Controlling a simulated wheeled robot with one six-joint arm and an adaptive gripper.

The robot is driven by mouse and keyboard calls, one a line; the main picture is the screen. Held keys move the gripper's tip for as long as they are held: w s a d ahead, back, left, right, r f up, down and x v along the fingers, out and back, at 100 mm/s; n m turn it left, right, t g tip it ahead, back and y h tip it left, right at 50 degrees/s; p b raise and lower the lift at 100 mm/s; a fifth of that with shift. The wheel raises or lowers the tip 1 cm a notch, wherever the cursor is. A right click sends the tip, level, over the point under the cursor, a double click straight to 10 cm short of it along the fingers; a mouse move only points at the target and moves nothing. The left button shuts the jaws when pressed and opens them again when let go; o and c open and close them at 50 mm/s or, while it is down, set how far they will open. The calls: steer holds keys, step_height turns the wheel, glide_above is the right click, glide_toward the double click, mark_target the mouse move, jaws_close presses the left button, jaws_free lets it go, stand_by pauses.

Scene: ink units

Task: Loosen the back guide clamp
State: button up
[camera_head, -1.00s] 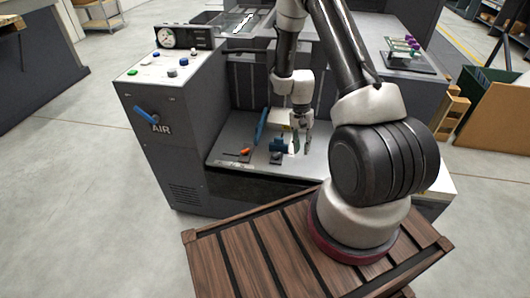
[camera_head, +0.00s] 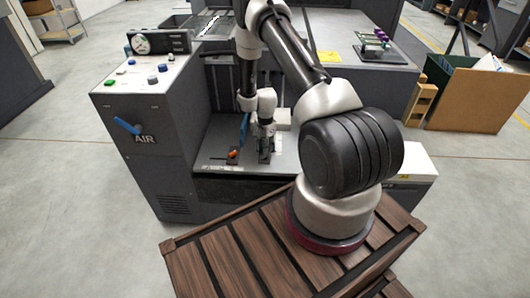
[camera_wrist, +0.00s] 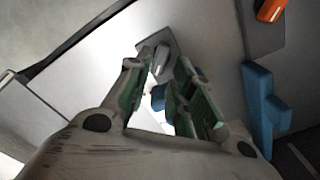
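My gripper (camera_head: 265,157) points down over the grey machine bed, just right of an orange knob (camera_head: 233,153) and a blue guide (camera_head: 243,130). In the wrist view my gripper (camera_wrist: 163,72) has its green-padded fingers apart. A small grey lever-like part (camera_wrist: 161,60) on a dark plate shows between the fingertips; I cannot tell whether they touch it. The blue guide (camera_wrist: 262,105) and the orange knob (camera_wrist: 271,9) stand to the right. A bluish piece between the fingers is mostly hidden. Which part is the back guide clamp is not clear.
The control box (camera_head: 150,125) with a blue AIR lever (camera_head: 126,125) and a gauge rises left of the bed. My arm crosses above the bed's right side. A wooden crate top (camera_head: 240,250) is in front.

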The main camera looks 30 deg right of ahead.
steer(key=shift+f, duration=1.75)
jaws_close()
